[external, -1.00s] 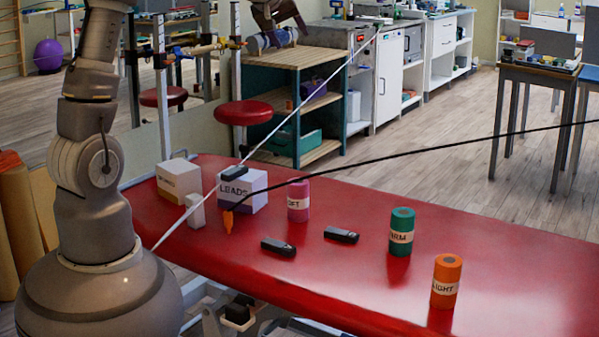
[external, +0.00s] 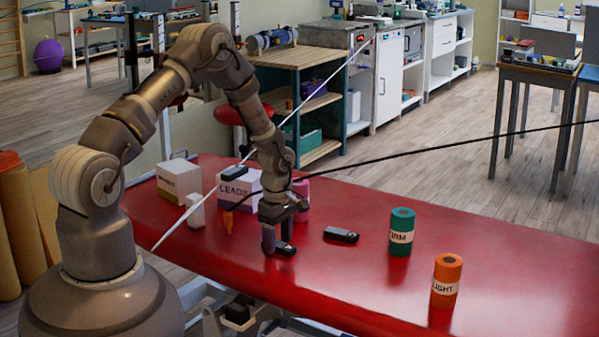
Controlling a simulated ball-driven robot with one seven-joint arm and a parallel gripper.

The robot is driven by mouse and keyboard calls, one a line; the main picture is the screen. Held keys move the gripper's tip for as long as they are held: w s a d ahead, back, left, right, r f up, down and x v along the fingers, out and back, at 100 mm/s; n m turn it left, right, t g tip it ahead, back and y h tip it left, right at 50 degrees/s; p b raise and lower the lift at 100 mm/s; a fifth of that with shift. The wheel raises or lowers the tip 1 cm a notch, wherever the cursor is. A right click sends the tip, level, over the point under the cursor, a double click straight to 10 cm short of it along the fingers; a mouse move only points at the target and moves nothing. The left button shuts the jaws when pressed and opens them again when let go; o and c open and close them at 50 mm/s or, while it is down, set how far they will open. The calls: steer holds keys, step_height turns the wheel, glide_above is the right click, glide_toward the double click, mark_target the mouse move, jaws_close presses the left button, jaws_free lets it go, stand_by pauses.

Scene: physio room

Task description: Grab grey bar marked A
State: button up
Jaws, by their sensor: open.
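Several small dark grey bars are in the external view; no letter A is readable on any of them. One bar (external: 286,251) lies on the red table, its left part hidden by my gripper. A second bar (external: 341,235) lies to its right. A third bar (external: 234,173) lies on top of the white box marked LEADS (external: 236,190). My gripper (external: 277,245) points down, open, low over the first bar. I cannot tell whether its fingers touch the bar or straddle it.
A white cord and black cable cross the view.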

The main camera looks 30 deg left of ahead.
steer(key=shift+f, duration=0.45)
steer(key=shift+r, duration=0.1)
steer(key=c, duration=1.1)
steer(key=shift+c, duration=0.2)
